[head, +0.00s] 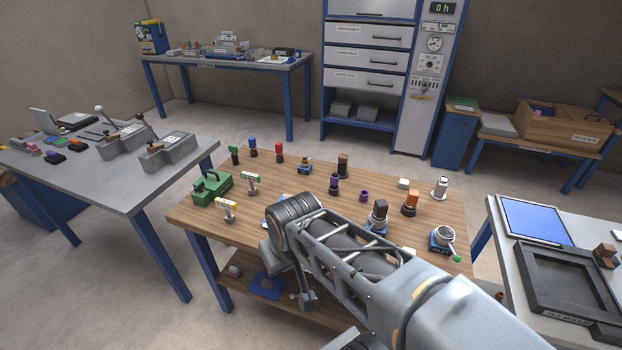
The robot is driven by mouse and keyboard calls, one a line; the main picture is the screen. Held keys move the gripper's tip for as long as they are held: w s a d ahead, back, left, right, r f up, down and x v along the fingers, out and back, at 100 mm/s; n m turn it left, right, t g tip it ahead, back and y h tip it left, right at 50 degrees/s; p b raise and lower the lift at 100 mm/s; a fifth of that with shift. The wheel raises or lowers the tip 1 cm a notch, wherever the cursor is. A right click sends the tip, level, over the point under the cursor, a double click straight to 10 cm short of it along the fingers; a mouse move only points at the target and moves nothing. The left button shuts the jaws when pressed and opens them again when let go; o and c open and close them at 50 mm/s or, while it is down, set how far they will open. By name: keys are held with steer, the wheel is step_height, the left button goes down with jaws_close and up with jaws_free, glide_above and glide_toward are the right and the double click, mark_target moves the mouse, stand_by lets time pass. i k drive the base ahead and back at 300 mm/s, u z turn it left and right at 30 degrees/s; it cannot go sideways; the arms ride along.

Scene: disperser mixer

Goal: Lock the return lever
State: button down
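Grey lever housings stand on the grey left table. The labels are too small to read, so I cannot tell which is the return lever or whether any is locked. My arm reaches over the wooden table, well right of the levers. My gripper (308,300) seems to hang below the arm's elbow, and its fingers cannot be made out.
The wooden table (190,216) holds a green box (212,188) and several small coloured parts. A floor gap separates it from the left table (120,192). A black tray frame (560,314) lies on the right table. A drawer cabinet (366,62) stands behind.

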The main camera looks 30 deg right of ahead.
mark_target(372, 224)
steer(key=k, duration=0.5)
steer(key=z, duration=0.7)
steer(key=i, duration=0.35)
steer(key=z, duration=0.05)
